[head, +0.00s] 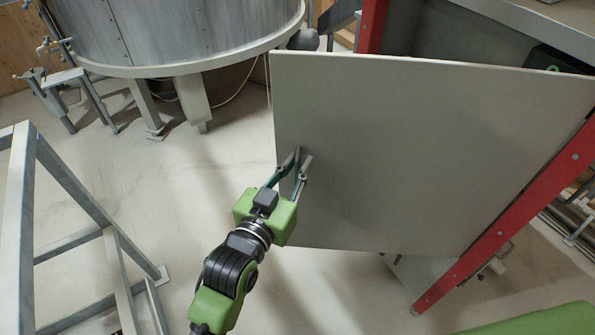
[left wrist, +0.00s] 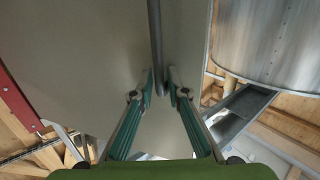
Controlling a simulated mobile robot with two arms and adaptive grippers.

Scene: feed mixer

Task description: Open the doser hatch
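The doser hatch (head: 400,150) is a large flat grey-beige panel, standing swung out from the red-framed machine at the right. It also fills much of the left wrist view (left wrist: 90,50). Its handle, a thin dark grey bar (left wrist: 156,40), runs down the panel near its free edge. My left gripper (head: 303,157) is at this bar, close to the panel's left edge. My right gripper is not in view.
A red post (head: 510,215) borders the machine at the right. A large round metal tank (head: 175,30) on legs stands at the back left. A grey metal frame (head: 75,190) stands at the left. Bare pale floor (head: 190,170) lies between them.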

